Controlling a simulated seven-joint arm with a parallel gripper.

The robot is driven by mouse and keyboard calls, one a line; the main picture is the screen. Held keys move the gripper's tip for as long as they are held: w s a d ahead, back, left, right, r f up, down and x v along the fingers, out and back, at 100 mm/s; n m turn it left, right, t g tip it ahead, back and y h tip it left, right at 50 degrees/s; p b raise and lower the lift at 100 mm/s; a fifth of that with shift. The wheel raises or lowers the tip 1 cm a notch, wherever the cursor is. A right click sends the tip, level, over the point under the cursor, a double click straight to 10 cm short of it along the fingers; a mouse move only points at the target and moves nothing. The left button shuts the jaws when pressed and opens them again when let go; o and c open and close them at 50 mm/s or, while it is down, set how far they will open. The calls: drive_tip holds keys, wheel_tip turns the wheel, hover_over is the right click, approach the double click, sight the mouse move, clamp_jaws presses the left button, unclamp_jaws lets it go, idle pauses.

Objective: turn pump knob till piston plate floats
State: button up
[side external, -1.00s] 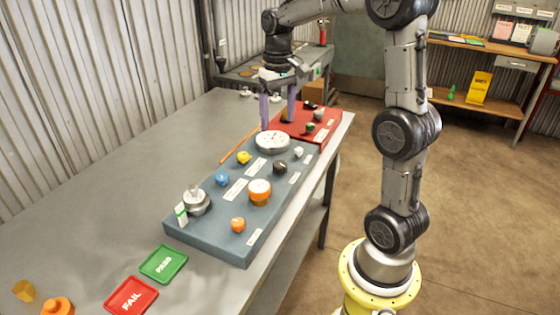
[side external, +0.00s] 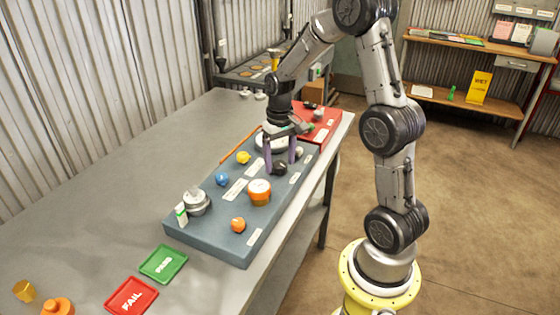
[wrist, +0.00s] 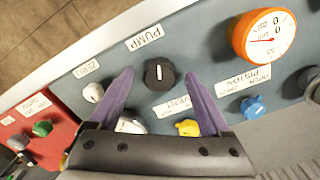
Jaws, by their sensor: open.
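The pump knob is black with a white mark (wrist: 158,74), beside the label PUMP (wrist: 145,38) in the wrist view. It also shows in the side view (side external: 280,169) on the blue-grey panel (side external: 215,238). My gripper (wrist: 160,77) is open, its purple fingers on either side of the knob, with gaps in the wrist view. In the side view my gripper (side external: 281,167) points down at the knob; fingertip height is hard to judge. A silver cylindrical piece (side external: 196,203), perhaps the piston, stands at the panel's near left end. I cannot tell whether its plate floats.
Near the pump knob are a white knob (wrist: 93,92), a yellow knob (wrist: 188,127), a blue knob (wrist: 252,107) and an orange gauge (wrist: 238,37). A red panel (side external: 325,130) lies beyond. Green (side external: 183,262) and red (side external: 112,308) trays lie in front.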

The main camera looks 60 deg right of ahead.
sight(280, 164)
drive_tip(key=shift+f, duration=0.2)
clamp_jaws()
drive_tip(key=shift+m, duration=1.3)
unclamp_jaws()
drive_tip(key=shift+r, duration=0.1)
wheel_tip(280, 164, up, 14)
